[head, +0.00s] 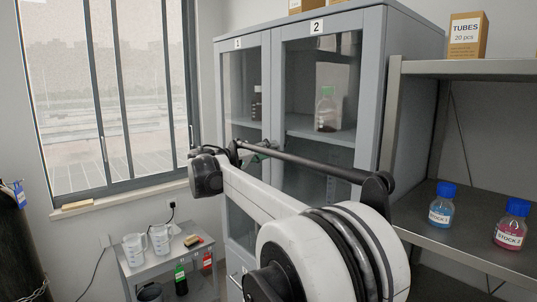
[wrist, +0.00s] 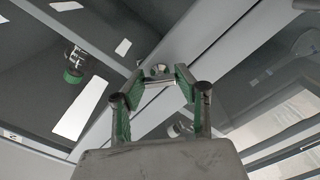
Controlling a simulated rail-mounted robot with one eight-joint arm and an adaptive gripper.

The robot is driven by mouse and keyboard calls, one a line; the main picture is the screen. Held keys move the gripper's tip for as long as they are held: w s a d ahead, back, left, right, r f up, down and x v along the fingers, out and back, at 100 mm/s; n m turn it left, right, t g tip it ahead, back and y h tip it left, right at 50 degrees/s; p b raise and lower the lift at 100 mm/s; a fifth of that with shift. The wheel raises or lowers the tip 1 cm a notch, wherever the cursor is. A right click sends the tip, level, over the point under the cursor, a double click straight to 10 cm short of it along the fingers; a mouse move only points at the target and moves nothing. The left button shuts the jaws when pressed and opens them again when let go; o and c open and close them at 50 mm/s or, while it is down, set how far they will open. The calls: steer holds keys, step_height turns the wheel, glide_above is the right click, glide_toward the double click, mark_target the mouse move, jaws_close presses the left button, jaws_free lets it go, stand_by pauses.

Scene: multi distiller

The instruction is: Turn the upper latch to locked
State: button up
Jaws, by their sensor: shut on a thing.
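The latch (wrist: 158,71) is a small metal piece on the grey cabinet door frame, in the upper middle of the wrist view. My gripper (wrist: 160,81) has green-padded fingers, closed on the latch from both sides. The fingers hide part of the latch, and I cannot tell which way it is turned. In the head view my gripper (head: 264,147) is at the strip between the two cabinet doors, largely behind my arm. The latch cannot be made out in that view.
The grey cabinet (head: 371,100) has glass doors labelled 1 and 2, with bottles inside. To the right, a shelf (head: 420,208) holds a blue bottle (head: 441,206) and a red bottle (head: 511,226). A cart (head: 134,272) with jugs stands low at left, below the window.

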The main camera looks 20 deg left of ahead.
steer(key=n, duration=0.4)
steer(key=shift+b, duration=0.4)
steer(key=shift+n, duration=2.1)
steer(key=o, duration=1.2)
steer(key=v, duration=1.2)
steer(key=shift+a, duration=0.1)
